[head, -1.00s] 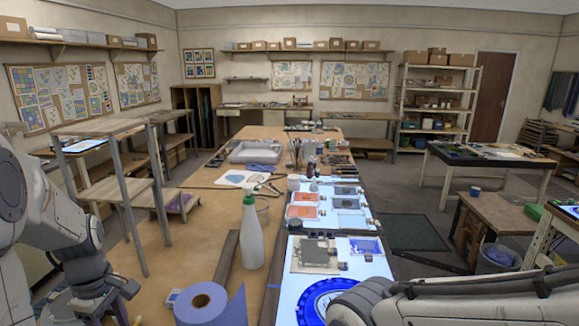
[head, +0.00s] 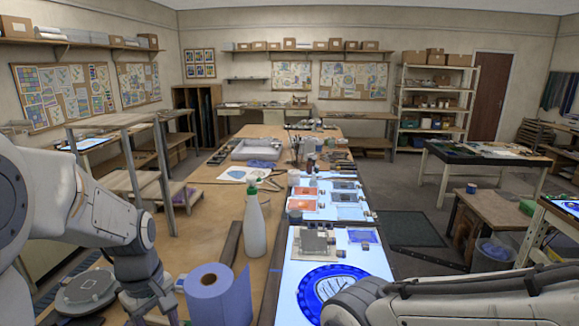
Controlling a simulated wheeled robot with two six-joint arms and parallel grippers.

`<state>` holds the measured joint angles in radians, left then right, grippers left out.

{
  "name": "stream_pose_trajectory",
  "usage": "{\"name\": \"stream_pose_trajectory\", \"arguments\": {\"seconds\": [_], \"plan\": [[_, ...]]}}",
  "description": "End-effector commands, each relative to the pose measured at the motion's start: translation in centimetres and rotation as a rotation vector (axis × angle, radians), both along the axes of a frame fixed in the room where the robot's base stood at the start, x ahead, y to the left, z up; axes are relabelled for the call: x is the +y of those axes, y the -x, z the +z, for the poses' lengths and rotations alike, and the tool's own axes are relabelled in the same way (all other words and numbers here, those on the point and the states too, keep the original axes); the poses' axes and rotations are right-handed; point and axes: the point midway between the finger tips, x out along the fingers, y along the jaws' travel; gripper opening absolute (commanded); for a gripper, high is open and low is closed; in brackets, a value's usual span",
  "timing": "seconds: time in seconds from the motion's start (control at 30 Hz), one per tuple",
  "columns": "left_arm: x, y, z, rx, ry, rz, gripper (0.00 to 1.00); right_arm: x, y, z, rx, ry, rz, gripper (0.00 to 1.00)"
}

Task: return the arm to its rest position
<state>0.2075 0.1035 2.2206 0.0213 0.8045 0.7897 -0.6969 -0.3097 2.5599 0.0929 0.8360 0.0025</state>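My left arm comes in from the left edge and bends down. Its gripper (head: 152,318) is at the bottom edge, left of the blue paper roll, and is mostly cut off, so its opening cannot be made out. My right arm (head: 450,300) lies across the bottom right corner, over the near right part of the light panel. Its gripper is not in view. Nothing can be seen held by either arm.
A blue paper roll (head: 217,296) and a white spray bottle (head: 254,226) stand on the wooden bench. Right of them, a lit panel (head: 290,268) carries a blue round glass piece (head: 325,288). A wooden rack (head: 118,178) stands at left. A dark mat (head: 414,229) lies on the floor.

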Motion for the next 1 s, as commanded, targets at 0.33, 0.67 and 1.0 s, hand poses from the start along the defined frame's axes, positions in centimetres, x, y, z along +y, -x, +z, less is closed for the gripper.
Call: {"name": "stream_pose_trajectory", "arguments": {"seconds": [0.33,0.67,1.0], "plan": [[-13.0,5.9,0.1,-0.036,0.018,-0.8,0.56,0.0,0.0,-1.6,0.0,0.0,0.001,0.76],[-19.5,15.3,-0.7,-0.068,0.045,-1.559,0.56,0.0,0.0,-2.7,0.0,0.0,0.002,0.76],[-19.7,16.3,-0.8,-0.072,0.048,-1.643,0.56,0.0,0.0,-2.8,0.0,0.0,0.002,0.76]]}}
